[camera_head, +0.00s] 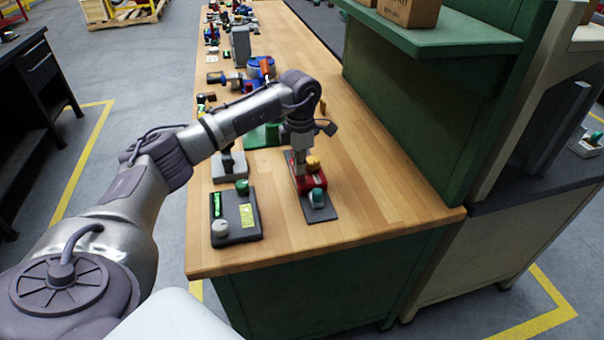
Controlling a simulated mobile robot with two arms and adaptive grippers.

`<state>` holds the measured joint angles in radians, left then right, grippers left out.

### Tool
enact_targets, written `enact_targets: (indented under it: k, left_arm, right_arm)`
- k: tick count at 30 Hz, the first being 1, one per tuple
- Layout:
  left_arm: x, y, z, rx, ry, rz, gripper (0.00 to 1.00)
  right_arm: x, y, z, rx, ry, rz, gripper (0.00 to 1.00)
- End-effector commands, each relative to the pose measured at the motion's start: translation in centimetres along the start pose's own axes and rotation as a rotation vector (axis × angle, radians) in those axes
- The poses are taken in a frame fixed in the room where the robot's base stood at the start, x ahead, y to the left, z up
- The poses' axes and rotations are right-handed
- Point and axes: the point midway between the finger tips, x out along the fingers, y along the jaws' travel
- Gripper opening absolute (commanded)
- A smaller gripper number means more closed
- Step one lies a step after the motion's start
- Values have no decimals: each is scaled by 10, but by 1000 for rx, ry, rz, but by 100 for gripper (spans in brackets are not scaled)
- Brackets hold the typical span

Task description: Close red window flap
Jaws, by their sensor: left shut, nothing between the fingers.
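A red device (309,182) sits on a dark grey base plate (321,213) near the front of the wooden bench. It has a yellow knob (313,163) on top and a green-grey part (317,198) at its near end. I cannot make out its window flap at this size. My left gripper (299,172) points down at the left side of the red device, with its fingers shut and nothing seen between them. I cannot tell whether the fingertips touch the device. My right gripper is not in view.
A black box (236,217) with a green knob and a white knob stands left of the red device. Several parts crowd the bench farther back. A green shelf unit (440,100) borders the bench on the right. Bare wood (385,190) lies right of the device.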

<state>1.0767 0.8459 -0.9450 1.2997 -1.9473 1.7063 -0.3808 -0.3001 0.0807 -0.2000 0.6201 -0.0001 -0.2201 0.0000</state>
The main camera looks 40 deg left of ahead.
Motion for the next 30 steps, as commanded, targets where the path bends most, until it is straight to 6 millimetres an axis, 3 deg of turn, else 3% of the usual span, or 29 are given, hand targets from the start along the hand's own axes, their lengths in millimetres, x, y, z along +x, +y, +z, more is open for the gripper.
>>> enact_targets:
  k: [30]
  left_arm:
    - [0, 30, 0, 0, 0, 0, 0]
  right_arm:
    - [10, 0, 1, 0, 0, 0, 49]
